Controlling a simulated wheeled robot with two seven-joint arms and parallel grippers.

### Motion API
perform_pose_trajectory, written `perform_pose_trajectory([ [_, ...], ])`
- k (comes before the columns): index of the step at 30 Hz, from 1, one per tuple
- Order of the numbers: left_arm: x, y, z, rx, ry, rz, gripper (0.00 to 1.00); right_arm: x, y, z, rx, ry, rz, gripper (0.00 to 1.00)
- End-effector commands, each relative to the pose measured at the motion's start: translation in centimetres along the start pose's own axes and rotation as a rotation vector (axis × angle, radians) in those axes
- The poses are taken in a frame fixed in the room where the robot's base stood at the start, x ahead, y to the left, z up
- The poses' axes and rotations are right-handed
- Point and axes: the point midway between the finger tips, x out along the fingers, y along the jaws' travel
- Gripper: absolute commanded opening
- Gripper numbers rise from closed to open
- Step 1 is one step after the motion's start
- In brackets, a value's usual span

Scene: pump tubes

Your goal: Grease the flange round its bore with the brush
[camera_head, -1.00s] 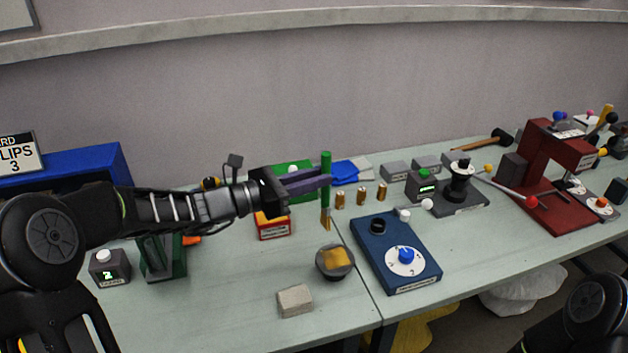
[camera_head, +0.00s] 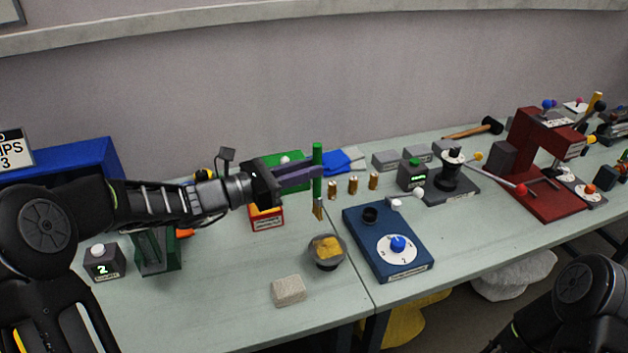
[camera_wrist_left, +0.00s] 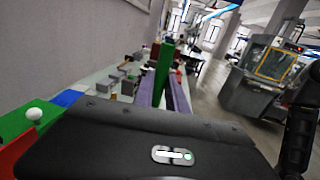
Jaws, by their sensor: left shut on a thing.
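My left gripper (camera_head: 318,171) is shut on the green handle of the brush (camera_head: 317,158). The brush hangs upright with its tan bristles down, above the table and behind a grey bowl (camera_head: 327,262) of yellow grease. In the left wrist view the green handle (camera_wrist_left: 163,70) stands between the purple fingers. I cannot tell which part is the flange. My right gripper is out of view.
The blue dial box (camera_head: 409,264) stands right of the bowl. A beige block (camera_head: 289,290) lies in front. Several small brass cylinders (camera_head: 353,185) stand right of the brush. A red press (camera_head: 518,150) stands far right. The front left tabletop is mostly clear.

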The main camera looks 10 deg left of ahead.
Motion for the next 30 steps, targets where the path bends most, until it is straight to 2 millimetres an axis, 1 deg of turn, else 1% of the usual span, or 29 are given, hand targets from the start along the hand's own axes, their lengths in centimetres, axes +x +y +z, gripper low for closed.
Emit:
perform_pose_trajectory([
  [1,0.0,0.0,0.8,-0.003,0.001,0.0,0.0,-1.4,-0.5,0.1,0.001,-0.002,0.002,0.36],
  [3,-0.1,0.0,0.8,-0.004,0.0,-0.002,0.0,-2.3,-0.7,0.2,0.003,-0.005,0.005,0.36],
  [7,-0.1,-0.1,0.5,-0.002,-0.001,-0.003,0.0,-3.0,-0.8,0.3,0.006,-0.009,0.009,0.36],
  [20,-0.1,-0.2,-0.3,0.0,-0.001,-0.004,0.0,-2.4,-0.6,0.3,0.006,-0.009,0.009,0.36],
  [30,-0.5,-0.4,-3.2,0.0,-0.001,0.002,0.0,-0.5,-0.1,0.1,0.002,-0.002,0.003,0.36],
])
